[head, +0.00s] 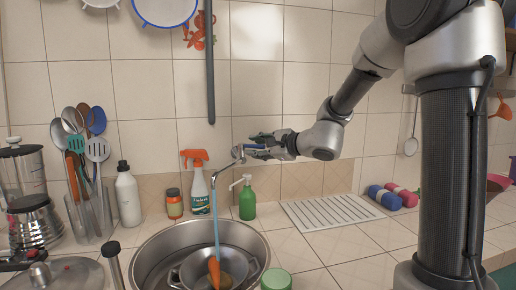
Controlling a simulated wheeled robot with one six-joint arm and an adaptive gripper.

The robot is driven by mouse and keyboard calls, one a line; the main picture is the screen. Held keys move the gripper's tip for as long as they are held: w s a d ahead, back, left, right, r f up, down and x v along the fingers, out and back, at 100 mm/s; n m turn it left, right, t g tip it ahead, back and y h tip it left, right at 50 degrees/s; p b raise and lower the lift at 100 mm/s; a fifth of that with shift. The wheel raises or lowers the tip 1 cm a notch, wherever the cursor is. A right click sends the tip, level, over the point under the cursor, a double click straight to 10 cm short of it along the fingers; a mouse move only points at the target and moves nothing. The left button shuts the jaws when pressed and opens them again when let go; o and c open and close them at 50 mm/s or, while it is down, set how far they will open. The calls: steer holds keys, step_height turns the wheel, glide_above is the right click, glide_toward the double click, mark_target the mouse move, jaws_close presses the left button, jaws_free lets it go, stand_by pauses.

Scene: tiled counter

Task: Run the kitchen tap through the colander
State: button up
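The metal tap (228,165) reaches over the round steel sink (259,243), its upper end close to my gripper. A blue stream of water (216,222) falls from its spout into the colander (237,266) in the sink. An orange carrot (214,272) sits in the colander under the stream. My gripper (254,145) comes in from the right at the tap's upper end. Its fingers show a gap with a thin bar between them, seemingly part of the tap. I cannot tell whether they grip it.
A white spray bottle (200,192) with an orange head and a green pump bottle (247,199) stand behind the sink. A green-lidded container (276,279) is at its front right. A white drying rack (331,211) lies to the right.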

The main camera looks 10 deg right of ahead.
steer(key=v, duration=1.2)
stand_by(4.9)
steer(key=w+f+m+y, duration=0.2)
steer(key=w+f+m, duration=0.3)
steer(key=f+m, duration=0.1)
steer(key=w+a+r+m, duration=0.1)
steer(key=a+m, duration=0.1)
steer(key=w+a+r+m+y, duration=0.1)
steer(key=w+a, duration=0.1)
steer(key=w+a+r+m+y, duration=0.1)
steer(key=a+m, duration=0.1)
steer(key=shift+w+a+r+m, duration=0.2)
steer(key=shift+w+r+m, duration=0.1)
steer(key=shift+w, duration=0.1)
